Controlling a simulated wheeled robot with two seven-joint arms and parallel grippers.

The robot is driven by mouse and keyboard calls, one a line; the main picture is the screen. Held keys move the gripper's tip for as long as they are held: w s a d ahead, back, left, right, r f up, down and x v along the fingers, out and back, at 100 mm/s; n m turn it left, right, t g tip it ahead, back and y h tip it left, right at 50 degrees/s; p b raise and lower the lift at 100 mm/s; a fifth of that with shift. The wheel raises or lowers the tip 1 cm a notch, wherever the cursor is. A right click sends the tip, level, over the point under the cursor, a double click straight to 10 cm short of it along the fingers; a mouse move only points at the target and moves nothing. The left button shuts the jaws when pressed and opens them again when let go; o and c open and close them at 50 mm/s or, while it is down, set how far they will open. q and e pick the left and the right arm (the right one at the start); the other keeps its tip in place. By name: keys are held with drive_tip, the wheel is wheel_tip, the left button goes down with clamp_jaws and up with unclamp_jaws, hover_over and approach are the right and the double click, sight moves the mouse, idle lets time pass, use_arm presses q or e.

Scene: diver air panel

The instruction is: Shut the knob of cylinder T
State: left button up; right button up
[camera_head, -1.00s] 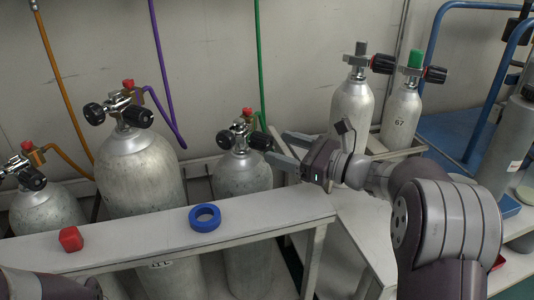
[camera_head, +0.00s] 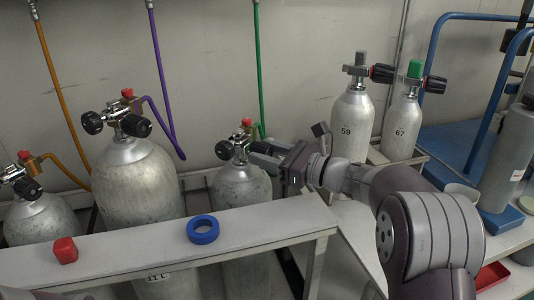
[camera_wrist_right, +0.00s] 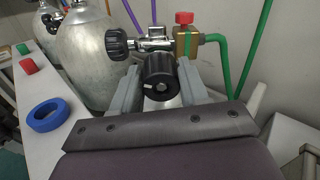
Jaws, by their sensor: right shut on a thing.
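A grey cylinder (camera_head: 240,195) with a green hose stands third from the left behind the bench rail. Its valve has one black knob at the left (camera_wrist_right: 117,44) and another black knob facing my gripper (camera_wrist_right: 160,76). My right gripper (camera_head: 258,153) comes from the right and is shut on that facing knob, one finger on each side in the right wrist view. The fingers partly hide this knob in the head view. I cannot read a letter T on any cylinder. My left gripper is not in view.
A larger cylinder (camera_head: 138,180) with a purple hose and a small one (camera_head: 40,220) with an orange hose stand to the left. A red block (camera_head: 64,250) and a blue ring (camera_head: 203,229) lie on the rail (camera_head: 130,255). Cylinders 59 (camera_head: 351,118) and 67 (camera_head: 401,120) stand behind my arm.

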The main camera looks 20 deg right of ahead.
drive_tip(key=shift+m, duration=0.3)
drive_tip(key=m+p, duration=0.1)
drive_tip(key=m, duration=0.1)
drive_tip(key=shift+m, duration=0.4)
drive_tip(key=m+p, duration=0.1)
drive_tip(key=m, duration=0.1)
drive_tip(key=shift+r+m, duration=0.15)
drive_tip(key=shift+m, duration=0.25)
drive_tip(key=m+p, duration=0.2)
drive_tip(key=shift+w+m, duration=0.1)
drive_tip(key=shift+m, duration=0.2)
drive_tip(key=m+p, duration=0.3)
drive_tip(key=shift+d+m+g, duration=0.1)
drive_tip(key=shift+m+g, duration=0.2)
drive_tip(key=m+p, duration=1.2)
drive_tip(key=p, duration=0.1)
drive_tip(key=shift+f+m+g+y+p, duration=0.15)
drive_tip(key=shift+m+p, duration=0.8)
drive_tip(key=shift+f+m+g+y+p, duration=0.15)
drive_tip(key=shift+m+p, duration=0.75)
drive_tip(key=shift+m, duration=0.05)
